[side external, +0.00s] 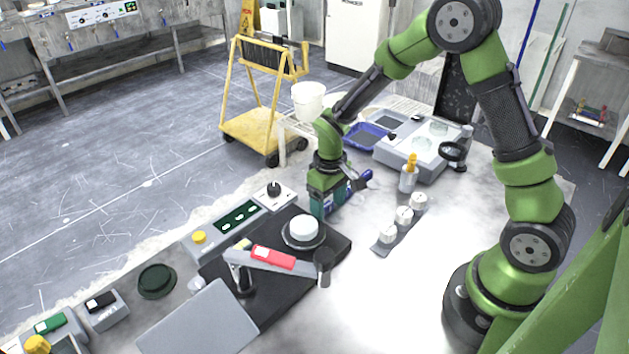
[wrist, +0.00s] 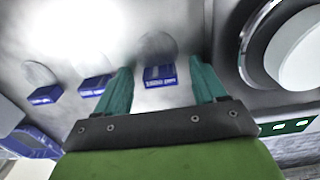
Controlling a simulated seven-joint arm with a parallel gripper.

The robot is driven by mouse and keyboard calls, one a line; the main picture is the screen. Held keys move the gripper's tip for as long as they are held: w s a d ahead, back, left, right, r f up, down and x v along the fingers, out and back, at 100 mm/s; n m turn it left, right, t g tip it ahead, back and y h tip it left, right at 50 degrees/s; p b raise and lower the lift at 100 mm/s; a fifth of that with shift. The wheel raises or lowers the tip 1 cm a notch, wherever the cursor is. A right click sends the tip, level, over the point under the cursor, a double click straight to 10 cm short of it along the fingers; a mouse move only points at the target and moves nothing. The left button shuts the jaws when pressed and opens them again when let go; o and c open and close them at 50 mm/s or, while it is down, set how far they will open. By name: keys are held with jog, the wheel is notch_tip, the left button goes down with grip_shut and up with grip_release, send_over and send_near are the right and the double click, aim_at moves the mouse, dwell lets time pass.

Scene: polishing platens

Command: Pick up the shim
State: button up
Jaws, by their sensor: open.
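Several small blue pieces with pale markings stand in a row in the wrist view. The nearest blue piece (wrist: 160,76) lies between my two fingers as seen in the picture, with gaps on both sides. A second blue piece (wrist: 95,85) is just left of the left finger, and a third (wrist: 45,94) is farther left. I cannot tell for sure which piece is the shim. My gripper (wrist: 163,88) is open and empty, with its green fingers apart. In the side external view it is low over the bench, behind the round platen (side external: 303,243), and its fingertips are unclear.
A white disc (side external: 304,228) sits on the platen. A grey arm with a red block (side external: 273,258) spans in front. White cylinders (side external: 404,215) stand on a strip to the right. A blue tray (side external: 362,141) and a white bottle (side external: 408,178) are behind. The right bench is clear.

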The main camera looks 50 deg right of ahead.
jog(key=shift+c, duration=0.4)
jog(key=shift+r, duration=0.1)
jog(key=c, duration=1.1)
